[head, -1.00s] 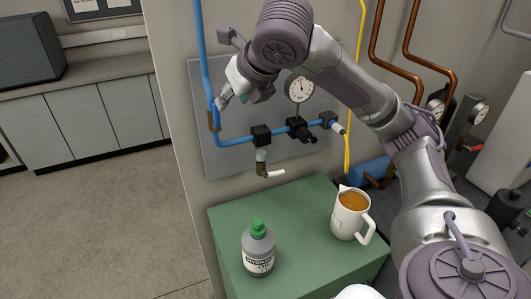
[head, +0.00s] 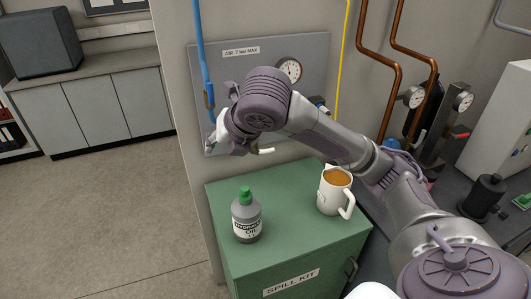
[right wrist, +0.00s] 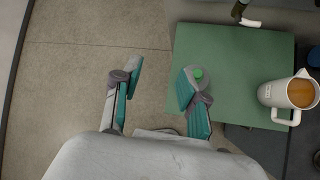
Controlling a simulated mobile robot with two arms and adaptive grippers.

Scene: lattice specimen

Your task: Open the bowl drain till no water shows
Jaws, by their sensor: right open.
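On a grey wall panel (head: 316,50) labelled "AIR 7 bar MAX", a blue air line (head: 201,50) comes down the left side. A round gauge (head: 289,70) sits at the panel's right. A short white fitting (head: 265,150) shows just past my right arm; the wrist view also shows it, on a dark valve piece, at the top (right wrist: 250,22). My arm hides most of the blocks above it, and I make out no bowl or water. My right gripper (head: 217,145) is open and empty, left of the fitting; its teal-padded fingers (right wrist: 160,82) stand apart over floor and cabinet. My left gripper is out of view.
A green spill-kit cabinet (head: 290,240) stands below the panel. On it are a hydraulic oil bottle (head: 246,215) and a white jug (head: 335,192) of amber liquid. Copper pipes (head: 398,85) and more gauges are to the right; open floor (head: 100,200) is left.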

